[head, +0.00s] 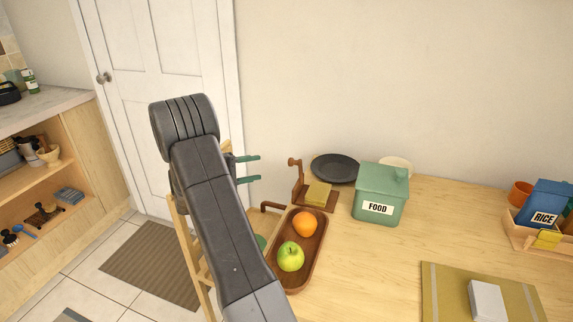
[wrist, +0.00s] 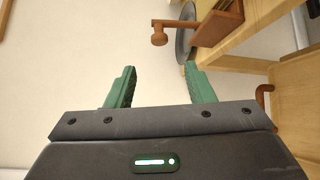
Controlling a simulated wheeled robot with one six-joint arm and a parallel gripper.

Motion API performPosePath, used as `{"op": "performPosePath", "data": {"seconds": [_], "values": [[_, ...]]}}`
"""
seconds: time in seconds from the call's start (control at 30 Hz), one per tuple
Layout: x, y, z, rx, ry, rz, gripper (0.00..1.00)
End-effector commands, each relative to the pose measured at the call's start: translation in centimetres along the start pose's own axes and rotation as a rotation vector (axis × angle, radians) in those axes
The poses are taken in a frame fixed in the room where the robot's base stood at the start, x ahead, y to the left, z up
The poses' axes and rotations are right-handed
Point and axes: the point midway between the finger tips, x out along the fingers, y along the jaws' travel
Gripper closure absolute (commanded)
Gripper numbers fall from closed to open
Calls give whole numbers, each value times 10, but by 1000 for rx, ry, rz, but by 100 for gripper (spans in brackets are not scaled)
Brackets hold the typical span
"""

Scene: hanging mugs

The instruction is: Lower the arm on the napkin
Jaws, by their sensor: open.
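A flat olive-yellow cloth or mat (head: 445,295) with a pale stripe near its left side lies on the table at the lower right of the head view. It may be the napkin; I cannot tell for sure. A small white block (head: 487,300) lies on it. My gripper (head: 258,168) is raised left of the table's items, well away from the mat, with its green fingers pointing right. In the wrist view my gripper (wrist: 160,72) is open, with nothing between the fingers. The mat is not in the wrist view.
A wooden tray (head: 318,259) with an orange (head: 305,224) and a green apple (head: 291,256) is near my arm. A wooden stand (head: 297,180), a dark plate (head: 335,167) and a green food canister (head: 380,195) stand behind. The middle of the table is clear.

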Motion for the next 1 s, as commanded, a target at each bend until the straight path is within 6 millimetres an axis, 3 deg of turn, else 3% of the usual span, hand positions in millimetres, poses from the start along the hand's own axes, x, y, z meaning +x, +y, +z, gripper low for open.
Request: {"op": "performPosePath", "data": {"seconds": [0.17,0.7,1.0], "values": [[11,0,-2,3,1,8,52],[117,1,-1,2,-1,5,52],[136,0,-2,2,3,6,52]]}}
